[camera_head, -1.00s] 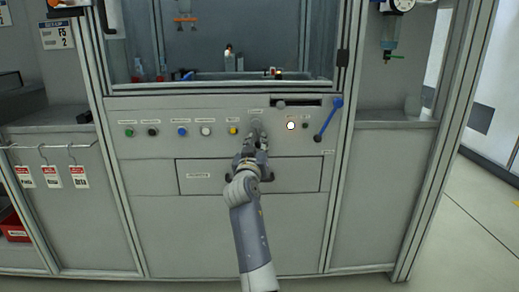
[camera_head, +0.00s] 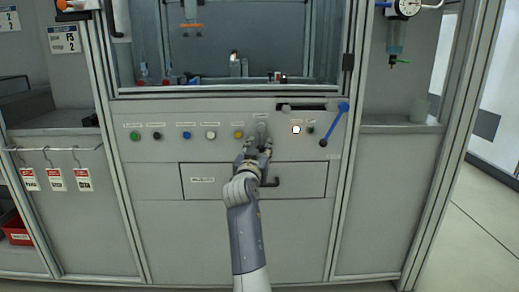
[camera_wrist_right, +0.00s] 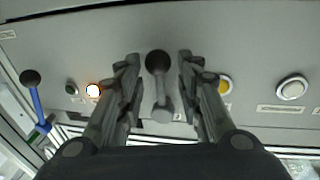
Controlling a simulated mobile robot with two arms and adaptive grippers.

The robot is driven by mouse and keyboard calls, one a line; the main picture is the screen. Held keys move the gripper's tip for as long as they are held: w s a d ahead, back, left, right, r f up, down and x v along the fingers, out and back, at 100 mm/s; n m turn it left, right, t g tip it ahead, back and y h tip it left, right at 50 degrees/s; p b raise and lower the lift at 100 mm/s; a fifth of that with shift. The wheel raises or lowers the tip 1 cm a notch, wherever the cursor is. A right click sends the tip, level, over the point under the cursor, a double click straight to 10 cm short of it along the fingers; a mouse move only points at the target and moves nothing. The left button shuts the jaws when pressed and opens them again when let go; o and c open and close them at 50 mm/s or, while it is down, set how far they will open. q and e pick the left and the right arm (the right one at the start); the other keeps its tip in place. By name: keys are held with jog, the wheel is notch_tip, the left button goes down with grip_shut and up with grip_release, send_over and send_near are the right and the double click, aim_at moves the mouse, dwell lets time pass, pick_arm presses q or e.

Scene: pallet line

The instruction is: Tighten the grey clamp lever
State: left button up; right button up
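The grey clamp lever (camera_head: 262,129) is on the control panel, below the cabinet window. In the right wrist view the lever (camera_wrist_right: 161,90) has a dark ball knob and a grey shaft, and lies between my fingers with a gap on both sides. My right gripper (camera_head: 258,148) is open, its fingers (camera_wrist_right: 158,72) at either side of the lever. In the head view the gripper hides the lever's lower end. My left gripper is in neither view.
A blue lever (camera_head: 335,124), a lit white button (camera_head: 296,129) and a yellow button (camera_head: 238,134) flank the clamp lever. A drawer (camera_head: 300,178) with a dark handle (camera_head: 270,182) is below. Several tags hang at left.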

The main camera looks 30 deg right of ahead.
jog(key=shift+r, duration=0.15)
send_near(262, 111)
jog(key=x, duration=0.5)
jog(key=shift+w+r, duration=0.1)
dwell(0.4)
